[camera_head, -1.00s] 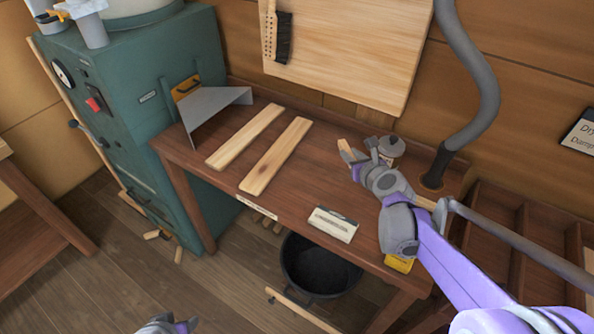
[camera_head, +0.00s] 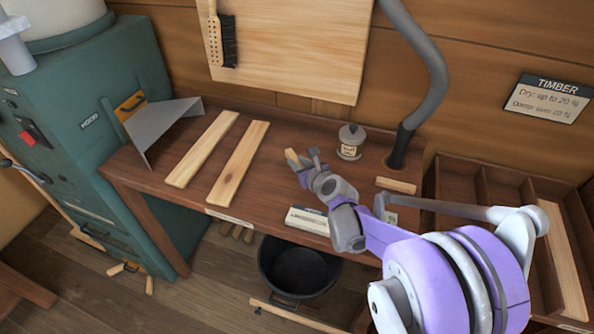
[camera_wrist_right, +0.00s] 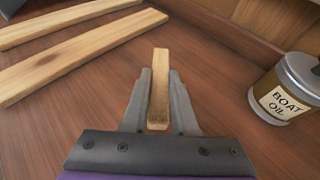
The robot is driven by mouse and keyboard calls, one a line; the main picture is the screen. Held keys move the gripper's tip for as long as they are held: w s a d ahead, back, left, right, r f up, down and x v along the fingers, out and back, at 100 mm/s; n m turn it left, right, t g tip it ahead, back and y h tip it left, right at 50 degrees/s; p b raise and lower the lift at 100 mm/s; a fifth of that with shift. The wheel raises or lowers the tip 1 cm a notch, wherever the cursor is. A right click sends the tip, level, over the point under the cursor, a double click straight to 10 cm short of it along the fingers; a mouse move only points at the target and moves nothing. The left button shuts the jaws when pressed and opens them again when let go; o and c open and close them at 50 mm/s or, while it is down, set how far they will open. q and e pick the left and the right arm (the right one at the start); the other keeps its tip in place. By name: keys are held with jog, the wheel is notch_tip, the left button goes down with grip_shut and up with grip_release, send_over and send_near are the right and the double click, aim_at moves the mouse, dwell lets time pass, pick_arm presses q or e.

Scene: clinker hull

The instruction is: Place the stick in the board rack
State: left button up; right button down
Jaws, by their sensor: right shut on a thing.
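My right gripper (camera_head: 306,163) is shut on a short pale wooden stick (camera_head: 292,157) above the bench. In the right wrist view the stick (camera_wrist_right: 160,72) lies between the two grey fingers (camera_wrist_right: 159,100) and points away past their tips. The wooden rack with upright dividers (camera_head: 482,170), which looks like the board rack, stands at the right of the head view, to the right of my right gripper. A long pale board (camera_head: 562,262) leans in its right compartment; other compartments look empty. My arm hides part of the rack's front. My left gripper is out of view.
Two pale planks (camera_head: 203,148) lie on the bench (camera_head: 270,125). A boat oil tin (camera_head: 350,143), a grey hose (camera_head: 425,85) and a small wood block (camera_head: 396,185) are near the gripper. A black bucket (camera_head: 297,268) stands below the bench.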

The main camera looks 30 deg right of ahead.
jog(key=shift+f, duration=1.55)
jog(key=shift+f+b, duration=0.15)
jog(key=shift+b, duration=0.2)
jog(key=c, duration=0.7)
grip_release()
